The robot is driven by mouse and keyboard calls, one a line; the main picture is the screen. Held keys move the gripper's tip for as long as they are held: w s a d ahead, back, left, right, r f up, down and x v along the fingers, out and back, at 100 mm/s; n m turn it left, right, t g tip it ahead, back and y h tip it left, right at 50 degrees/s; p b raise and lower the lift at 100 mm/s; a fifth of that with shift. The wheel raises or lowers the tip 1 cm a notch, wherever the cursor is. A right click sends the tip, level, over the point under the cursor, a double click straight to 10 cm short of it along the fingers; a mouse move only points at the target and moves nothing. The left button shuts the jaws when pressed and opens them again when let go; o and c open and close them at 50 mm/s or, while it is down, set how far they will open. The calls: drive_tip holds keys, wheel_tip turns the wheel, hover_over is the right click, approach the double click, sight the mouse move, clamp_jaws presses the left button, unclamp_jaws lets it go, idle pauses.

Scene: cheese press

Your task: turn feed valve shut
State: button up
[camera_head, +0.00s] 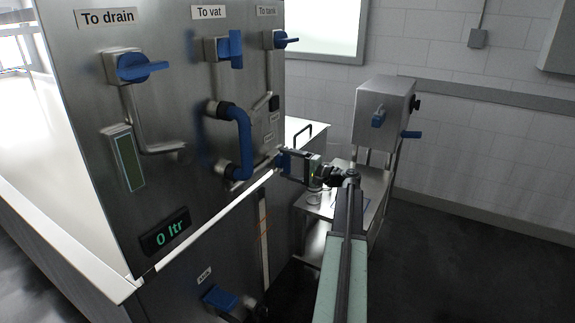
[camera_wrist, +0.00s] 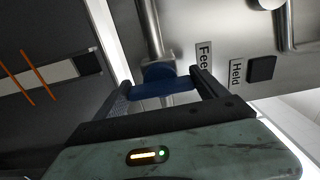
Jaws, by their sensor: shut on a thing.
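The feed valve is on the steel panel (camera_head: 185,165), below the small labels. In the wrist view its blue handle (camera_wrist: 165,89) sits between my gripper's two fingers, beside the "Feed" label (camera_wrist: 204,62). The handle lies across the picture, roughly crosswise to the steel pipe (camera_wrist: 149,28) that meets the valve. My gripper (camera_wrist: 161,84) is shut on this handle. In the head view my gripper (camera_head: 284,162) reaches the panel's right edge and largely hides the handle.
Other blue valves are on the panel: "To drain" (camera_head: 140,67), "To vat" (camera_head: 230,48) and a third (camera_head: 286,40). A bent blue pipe (camera_head: 244,140) is close left of my gripper. A display (camera_head: 165,232) reads "0 ltr". A steel box with blue handles (camera_head: 384,105) stands behind.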

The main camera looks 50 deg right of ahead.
drive_tip(key=shift+f, duration=0.1)
drive_tip(key=o, duration=1.3)
drive_tip(key=v, duration=0.8)
drive_tip(key=shift+a, duration=0.1)
